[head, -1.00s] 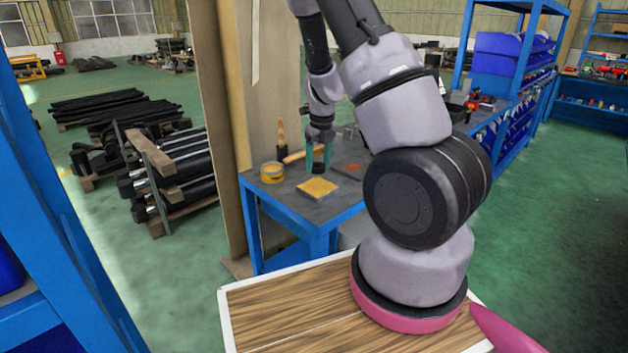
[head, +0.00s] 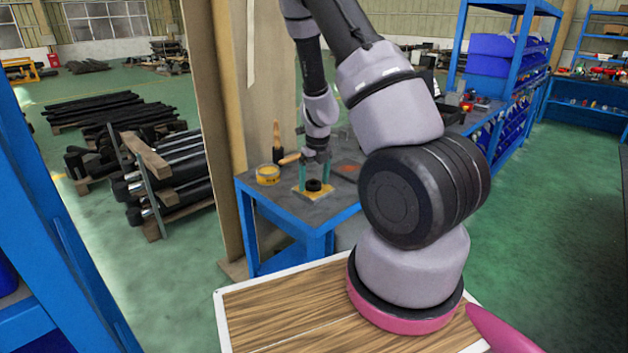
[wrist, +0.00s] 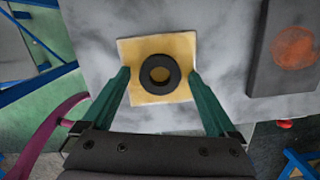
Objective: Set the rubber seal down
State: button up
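The rubber seal, a black ring (wrist: 148,84), lies flat near the middle of a square yellow pad (wrist: 130,52) in the wrist view. In the head view the seal (head: 314,185) shows dark against the yellow pad (head: 308,195) on the workbench. My gripper (wrist: 159,71) is open, with one green finger on each side of the seal. A gap shows between each finger and the ring. In the head view my gripper (head: 314,187) is low over the pad.
The blue-framed workbench (head: 290,208) carries a yellow tape roll (head: 268,174) and a wooden-handled tool (head: 289,159) left of my gripper. A dark plate with an orange round patch (wrist: 293,48) lies to the right. The bench front is clear.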

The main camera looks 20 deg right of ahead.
jog(key=shift+r, duration=0.1)
notch_tip(320, 180, up, 12)
jog(key=s, duration=0.1)
notch_tip(320, 180, up, 10)
jog(key=n+t+y, duration=0.1)
jog(key=n+y, duration=0.2)
jog(key=n, duration=0.5)
send_over(316, 186)
jog(key=s+a, duration=0.4)
jog(key=s+a+r+n+t, duration=0.2)
jog(key=s+r+n, duration=0.6)
jog(key=n, duration=0.3)
jog(key=s+a+r+n+t+h, duration=0.1)
jog(key=s+a+r+n+t, duration=0.1)
jog(key=s+r+n, duration=0.6)
jog(key=shift+s+a+r+n+t, duration=0.35)
jog(key=shift+s+n, duration=0.65)
jog(key=shift+n, duration=0.4)
